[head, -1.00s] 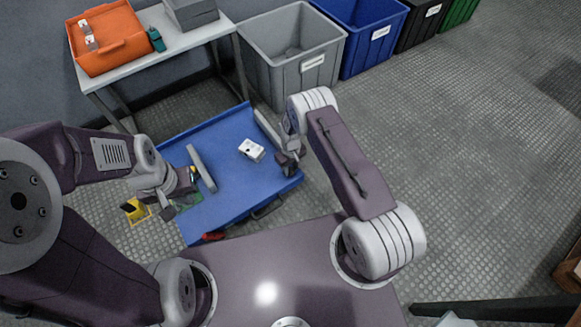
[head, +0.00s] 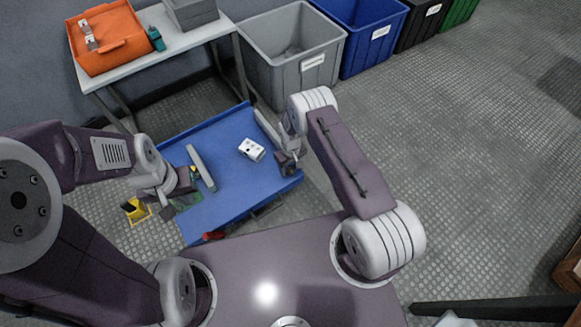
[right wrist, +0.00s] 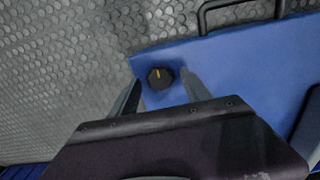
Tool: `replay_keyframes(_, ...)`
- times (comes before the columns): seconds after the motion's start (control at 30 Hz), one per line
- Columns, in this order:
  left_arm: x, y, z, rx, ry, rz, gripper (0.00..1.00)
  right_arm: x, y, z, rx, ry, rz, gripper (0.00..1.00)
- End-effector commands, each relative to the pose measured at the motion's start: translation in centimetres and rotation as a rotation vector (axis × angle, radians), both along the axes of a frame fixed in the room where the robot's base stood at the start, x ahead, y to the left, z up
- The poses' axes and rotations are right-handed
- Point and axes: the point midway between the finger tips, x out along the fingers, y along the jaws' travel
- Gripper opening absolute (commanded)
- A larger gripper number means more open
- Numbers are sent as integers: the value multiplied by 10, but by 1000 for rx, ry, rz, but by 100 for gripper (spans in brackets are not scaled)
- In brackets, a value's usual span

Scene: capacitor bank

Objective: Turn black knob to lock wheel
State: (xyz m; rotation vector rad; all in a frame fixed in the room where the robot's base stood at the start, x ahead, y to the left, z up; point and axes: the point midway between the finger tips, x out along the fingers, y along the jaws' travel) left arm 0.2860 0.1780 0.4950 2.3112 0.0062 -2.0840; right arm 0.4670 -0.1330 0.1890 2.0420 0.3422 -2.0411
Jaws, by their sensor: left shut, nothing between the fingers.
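The black knob (right wrist: 159,77) with a yellow mark sits at the corner of a blue surface in the right wrist view. My right gripper (right wrist: 160,80) is open, with one finger to each side of the knob. I cannot tell whether the fingers touch it. In the head view my right gripper (head: 287,161) is at the right edge of the blue cart (head: 226,193), where the knob is hidden. My left gripper (head: 165,201) is shut and empty by the cart's left edge. The wheel is not clearly visible.
A white block (head: 251,149) and a grey bar (head: 201,168) are on the cart. A yellow item (head: 136,209) is left of it. A grey bin (head: 292,55) and a table with an orange tray (head: 108,40) stand behind.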

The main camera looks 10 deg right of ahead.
Motion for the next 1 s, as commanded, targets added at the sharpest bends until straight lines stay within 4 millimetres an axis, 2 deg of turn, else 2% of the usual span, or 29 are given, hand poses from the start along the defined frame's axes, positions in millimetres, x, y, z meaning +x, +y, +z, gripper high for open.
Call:
replay_keyframes(0.07,0,0,0,0,0,0,0,0,0,0,0,0,1,56)
replay_keyframes(0.17,0,0,9,0,0,0,0,0,0,12,0,0,1,56)
replay_keyframes(0.4,0,0,45,0,0,0,0,0,0,68,0,-1,0,56)
replay_keyframes(0.5,0,0,53,0,0,0,0,0,0,83,0,-1,0,56)
replay_keyframes(0.63,0,0,57,0,0,0,0,0,0,91,0,1,0,56)
replay_keyframes(1.0,0,0,56,0,0,0,0,0,0,90,0,1,0,56)
